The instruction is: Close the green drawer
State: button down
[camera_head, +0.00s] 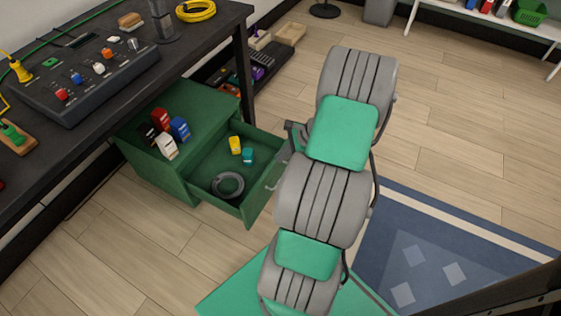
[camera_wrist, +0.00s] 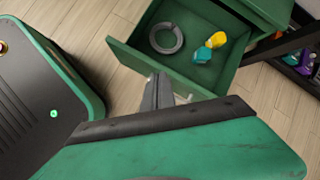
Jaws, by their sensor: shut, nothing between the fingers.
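The green drawer (camera_head: 208,172) is pulled out from the green cabinet (camera_head: 205,105) under the workbench. It also shows in the wrist view (camera_wrist: 185,70), where its front panel runs diagonally. A pale handle (camera_head: 278,177) is on the drawer front. In the drawer lie a grey ring (camera_head: 228,185), a yellow item (camera_head: 235,144) and a teal item (camera_head: 248,156). My gripper (camera_head: 291,130) is shut and empty, close to the drawer front near its far end. In the wrist view the fingers (camera_wrist: 159,82) point at the front panel by the handle. I cannot tell whether they touch it.
Red (camera_head: 160,119), blue (camera_head: 180,129) and white (camera_head: 166,146) containers stand on the cabinet top. The dark workbench (camera_head: 100,130) overhangs the cabinet's left side. A low shelf with items (camera_head: 262,70) stands beyond the cabinet. Wooden floor (camera_head: 150,250) is clear in front of it.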

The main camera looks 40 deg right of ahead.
jog(key=s+d+f+m+t, duration=0.3)
jog(key=s+d+f+m, duration=0.3)
jog(key=d+m, duration=0.2)
jog(key=h+b, duration=0.1)
jog(key=b, duration=0.4)
send_near(275, 165)
jog(key=x, duration=0.5)
jog(key=shift+s+f, duration=0.2)
jog(key=shift+f, duration=0.25)
jog(key=shift+w+a+r+m, duration=0.2)
jog(key=shift+w+m, duration=0.1)
jog(key=shift+w, duration=0.15)
